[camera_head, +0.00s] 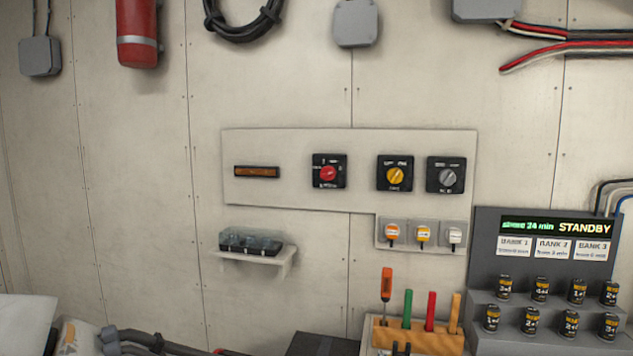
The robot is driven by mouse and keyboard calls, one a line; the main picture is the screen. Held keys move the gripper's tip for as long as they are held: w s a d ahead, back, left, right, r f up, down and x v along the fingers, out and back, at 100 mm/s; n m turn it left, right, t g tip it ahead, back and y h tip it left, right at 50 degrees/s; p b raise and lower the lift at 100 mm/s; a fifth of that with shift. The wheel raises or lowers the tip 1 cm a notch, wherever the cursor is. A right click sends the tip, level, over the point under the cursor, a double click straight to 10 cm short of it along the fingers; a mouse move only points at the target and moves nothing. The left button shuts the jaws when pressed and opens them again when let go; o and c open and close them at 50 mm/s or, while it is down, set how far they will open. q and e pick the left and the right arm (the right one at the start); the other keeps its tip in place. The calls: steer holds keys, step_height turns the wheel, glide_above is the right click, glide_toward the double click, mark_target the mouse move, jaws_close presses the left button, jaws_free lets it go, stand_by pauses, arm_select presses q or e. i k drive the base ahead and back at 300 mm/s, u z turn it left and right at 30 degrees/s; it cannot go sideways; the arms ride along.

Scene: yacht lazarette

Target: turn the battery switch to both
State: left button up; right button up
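A white panel (285,145) on the wall carries three square black rotary switches. The left one has a red knob (328,173) and small markings around it. Its lower label is blurred but looks like the battery label, so I take it as the battery switch. Its knob looks tilted, and I cannot tell which mark it points at. To its right are a switch with a yellow knob (395,175) and one with a grey knob (447,178). Neither of my grippers is in view.
An orange-brown strip (257,172) sits left of the switches. Below are a small shelf (280,262) with a clear-lidded box, three small plugs (423,234), an upright tool holder (415,338) and a stepped can rack (550,310) with a STANDBY display. The wall before the switches is unobstructed.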

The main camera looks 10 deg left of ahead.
mark_target(328, 173)
steer(key=z, duration=0.05)
steer(key=k, duration=0.75)
steer(key=u, duration=0.85)
steer(key=i, duration=1.5)
steer(key=z, duration=0.25)
